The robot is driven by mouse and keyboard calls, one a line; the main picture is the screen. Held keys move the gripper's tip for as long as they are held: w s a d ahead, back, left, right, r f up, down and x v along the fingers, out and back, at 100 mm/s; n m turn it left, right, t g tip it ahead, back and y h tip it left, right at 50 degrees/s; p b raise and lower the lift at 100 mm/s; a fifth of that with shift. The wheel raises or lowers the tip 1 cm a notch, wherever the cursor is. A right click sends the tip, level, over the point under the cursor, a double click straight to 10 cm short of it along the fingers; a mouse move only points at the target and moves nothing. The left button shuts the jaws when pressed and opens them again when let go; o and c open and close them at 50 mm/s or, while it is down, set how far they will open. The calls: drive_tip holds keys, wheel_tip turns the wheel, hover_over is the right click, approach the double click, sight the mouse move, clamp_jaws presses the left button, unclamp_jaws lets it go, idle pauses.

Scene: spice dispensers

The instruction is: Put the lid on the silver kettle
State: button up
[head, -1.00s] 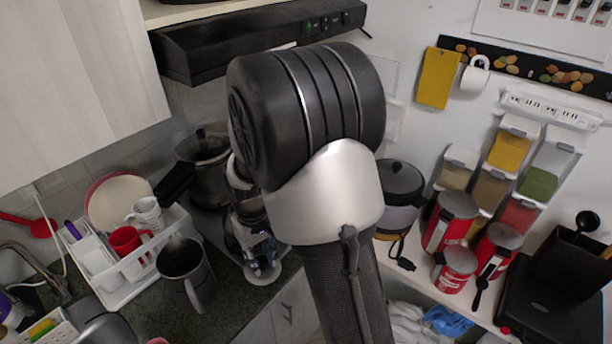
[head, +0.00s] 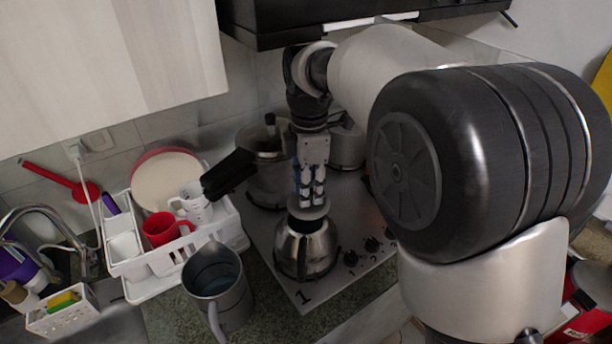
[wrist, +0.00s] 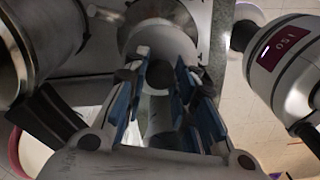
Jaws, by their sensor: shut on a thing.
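The silver kettle (head: 305,250) stands on the front part of the stove. My gripper (head: 311,193) is above it, pointing down, and is shut on the lid (head: 309,209), a pale round disc. The lid is directly over the kettle's top. I cannot tell whether it touches the rim. In the wrist view my gripper's fingers (wrist: 158,88) close in on the lid (wrist: 163,52), with the kettle's metal body (wrist: 150,10) behind it. The fingers partly hide the lid's knob.
A lidded pot (head: 265,178) with a black handle stands behind, left of my gripper. A grey jug (head: 214,272) stands front left, beside the dish rack (head: 150,287). Another pot (head: 346,150) is behind. The range hood (head: 270,22) hangs above my arm.

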drive_tip(key=shift+a+r+n, duration=0.2)
drive_tip(key=shift+r+n, duration=0.1)
drive_tip(key=shift+r, duration=0.05)
wheel_tip(320, 180, down, 4)
drive_tip(key=b, duration=0.3)
drive_tip(key=shift+a+r, duration=0.15)
drive_tip(key=shift+w+f+b, duration=0.1)
drive_tip(key=shift+f+b, duration=0.25)
drive_tip(key=shift+f, duration=0.25)
drive_tip(key=shift+p, duration=0.65)
drive_tip(key=shift+f, duration=0.5)
drive_tip(key=o, duration=1.1)
drive_tip(key=shift+o, duration=0.2)
